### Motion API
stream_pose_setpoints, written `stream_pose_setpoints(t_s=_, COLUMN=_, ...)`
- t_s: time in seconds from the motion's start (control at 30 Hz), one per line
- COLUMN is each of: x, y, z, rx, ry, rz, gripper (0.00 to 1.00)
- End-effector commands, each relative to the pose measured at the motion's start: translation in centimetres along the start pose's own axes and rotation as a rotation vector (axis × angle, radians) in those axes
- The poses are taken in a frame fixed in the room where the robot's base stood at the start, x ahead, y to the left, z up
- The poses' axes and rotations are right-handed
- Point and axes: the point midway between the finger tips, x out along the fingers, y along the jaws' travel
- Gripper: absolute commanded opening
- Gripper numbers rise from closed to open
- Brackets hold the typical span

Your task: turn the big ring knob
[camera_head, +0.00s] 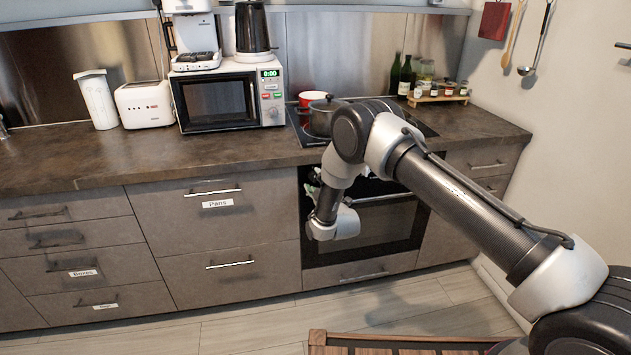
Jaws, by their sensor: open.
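The oven (385,222) is built into the counter front below the hob, with a dark glass door and a bar handle. I cannot make out the big ring knob; my arm covers much of the oven's upper front. My gripper (313,183) is at the upper left of the oven front, small and partly hidden by my wrist. Its jaws are open, and I see nothing held in them. I cannot tell whether it touches the oven.
A dark pot (322,117) and a red pot (312,97) stand on the hob. A microwave (228,97) and toaster (145,104) stand left on the counter. Drawers with bar handles flank the oven. A wooden slatted piece (318,338) is at the bottom; floor between is clear.

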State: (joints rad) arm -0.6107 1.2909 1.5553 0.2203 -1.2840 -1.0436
Motion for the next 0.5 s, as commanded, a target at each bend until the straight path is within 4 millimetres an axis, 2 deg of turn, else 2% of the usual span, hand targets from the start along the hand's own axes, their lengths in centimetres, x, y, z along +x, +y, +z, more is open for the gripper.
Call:
stream_pose_setpoints(t_s=0.13, x=1.5, y=0.0, z=0.0, rx=0.001, ry=0.0, rz=0.0, gripper=0.54)
stream_pose_setpoints(t_s=0.43, x=1.8, y=0.0, z=0.0, rx=0.001, ry=-0.001, rz=-0.001, gripper=0.54)
stream_pose_setpoints(t_s=0.5, x=1.8, y=0.0, z=0.0, rx=0.001, ry=-0.001, rz=-0.001, gripper=0.43)
